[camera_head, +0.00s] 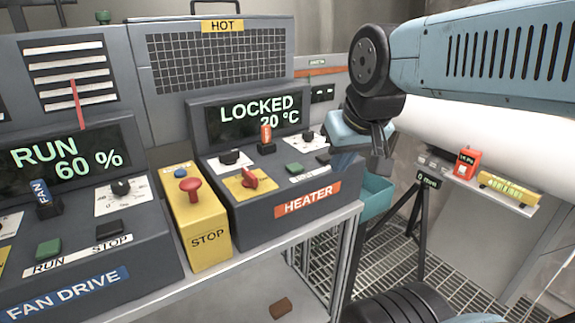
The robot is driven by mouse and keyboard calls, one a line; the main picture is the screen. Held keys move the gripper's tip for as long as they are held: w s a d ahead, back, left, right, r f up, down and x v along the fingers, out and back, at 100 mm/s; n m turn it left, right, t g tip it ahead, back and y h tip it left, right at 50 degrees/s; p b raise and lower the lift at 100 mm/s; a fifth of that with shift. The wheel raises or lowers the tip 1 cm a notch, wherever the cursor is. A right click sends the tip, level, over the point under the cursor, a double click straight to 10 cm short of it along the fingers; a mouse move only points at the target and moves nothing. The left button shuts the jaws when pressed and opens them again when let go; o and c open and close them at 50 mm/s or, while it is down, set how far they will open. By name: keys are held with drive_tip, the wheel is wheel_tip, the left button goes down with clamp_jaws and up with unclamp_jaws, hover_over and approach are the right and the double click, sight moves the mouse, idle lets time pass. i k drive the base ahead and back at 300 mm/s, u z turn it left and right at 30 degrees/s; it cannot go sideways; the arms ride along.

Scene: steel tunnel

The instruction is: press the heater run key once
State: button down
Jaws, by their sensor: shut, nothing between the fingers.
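The heater console (262,215) stands on the bench, with an orange HEATER label on its front. Its green key (294,168) sits at the left end of a pale label strip, and a dark key (323,158) sits to its right. The strip's lettering is too small to read. The heater display (255,115) reads LOCKED and 20 °C. A red rotary switch (250,179) sits on a yellow plate left of the green key. My gripper (378,160) is shut and empty. It hangs fingers down, to the right of the green key and apart from it.
A yellow STOP box (196,220) with a red mushroom button stands left of the heater console. The fan drive console (80,240) is farther left, its display reading RUN 60 %. A HOT-marked grille (220,58) rises behind. A teal bin (376,192) is below my gripper.

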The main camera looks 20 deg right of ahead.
sight(293, 168)
drive_tip(key=u, duration=0.7)
drive_tip(key=k, duration=1.7)
drive_tip(key=z, duration=0.7)
drive_tip(key=i, duration=1)
